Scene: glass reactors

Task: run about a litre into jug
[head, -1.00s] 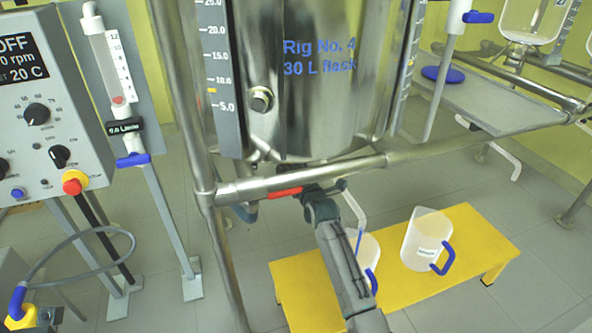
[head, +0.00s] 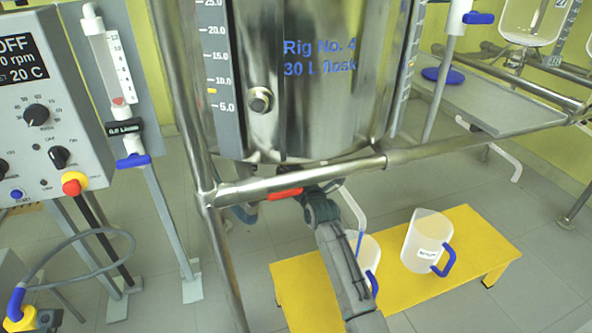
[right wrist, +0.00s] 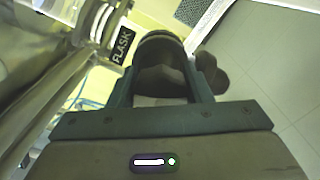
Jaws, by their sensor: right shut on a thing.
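The steel 30 L flask labelled Rig No. 4 (head: 318,100) fills the middle of the head view. A red handle (head: 286,194) shows under it by the frame rail. My right gripper (head: 308,192) is shut at this handle, whose held part is hidden. In the right wrist view its jaws (right wrist: 162,75) close around a dark thing beside a FLASK tag (right wrist: 122,45). A pale outlet tube (head: 354,207) bends down behind my arm. Below it a clear jug (head: 371,251) with a blue handle is partly hidden; its fill level is unclear. My left gripper is out of view.
A second, labelled jug (head: 424,238) stands right of the first on a yellow bench (head: 466,231). A steel rail (head: 350,169) crosses just above my gripper. A control box (head: 50,110) reading OFF and a small column (head: 110,70) stand left. A grey shelf (head: 500,105) is right.

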